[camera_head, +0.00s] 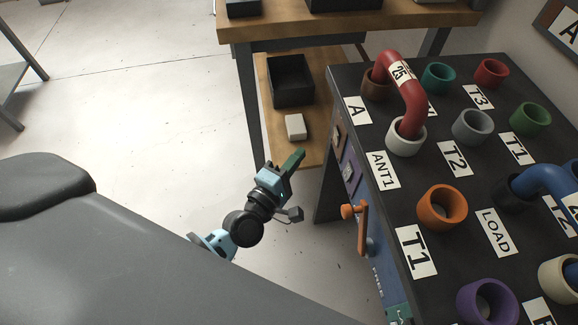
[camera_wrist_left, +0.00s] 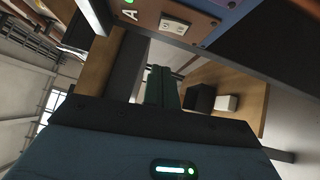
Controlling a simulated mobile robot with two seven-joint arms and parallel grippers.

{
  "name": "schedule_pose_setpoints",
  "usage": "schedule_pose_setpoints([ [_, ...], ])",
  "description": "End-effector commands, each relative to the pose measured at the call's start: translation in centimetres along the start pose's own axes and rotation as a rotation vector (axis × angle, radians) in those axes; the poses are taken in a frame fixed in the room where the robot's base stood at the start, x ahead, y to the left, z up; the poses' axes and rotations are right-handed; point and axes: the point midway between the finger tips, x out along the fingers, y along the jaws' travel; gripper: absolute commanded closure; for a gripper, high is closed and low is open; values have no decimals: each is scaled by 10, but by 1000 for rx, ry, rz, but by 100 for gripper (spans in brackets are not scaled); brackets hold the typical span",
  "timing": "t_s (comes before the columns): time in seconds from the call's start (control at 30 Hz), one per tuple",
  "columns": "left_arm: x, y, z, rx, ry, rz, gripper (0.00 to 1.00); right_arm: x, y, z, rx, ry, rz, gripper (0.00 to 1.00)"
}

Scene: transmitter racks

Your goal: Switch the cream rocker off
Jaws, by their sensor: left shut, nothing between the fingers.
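A cream rocker (camera_wrist_left: 173,25) sits on a brown panel (camera_wrist_left: 200,20) at the top of the left wrist view, beside a letter A label (camera_wrist_left: 130,14). Its on or off position is too small to tell. In the head view, the brown panel (camera_head: 337,139) shows edge-on at the cabinet's left face. My left gripper (camera_head: 297,157) has green fingers, shut and empty, in the air to the left of that panel, apart from it. The fingers also show in the left wrist view (camera_wrist_left: 161,85), below the rocker in the picture. My right gripper is not in view.
The black cabinet top (camera_head: 385,210) carries several coloured sockets and a red U-link (camera_head: 411,100). An orange handle (camera_head: 362,228) juts from the cabinet's left face. A wooden bench (camera_head: 317,150) holds a black bin (camera_head: 291,82) and white box (camera_head: 296,127).

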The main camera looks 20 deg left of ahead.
Motion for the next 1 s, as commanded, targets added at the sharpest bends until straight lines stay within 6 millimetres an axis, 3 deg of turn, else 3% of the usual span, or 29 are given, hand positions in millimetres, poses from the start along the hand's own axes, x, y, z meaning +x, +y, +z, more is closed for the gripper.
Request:
schedule_pose_setpoints([
  [0.2,43,0,0,-1,1,2,100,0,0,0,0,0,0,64],
  [0.4,64,1,18,-2,-1,0,100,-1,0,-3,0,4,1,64],
  [1.0,74,0,29,0,-1,-1,100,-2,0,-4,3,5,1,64],
])
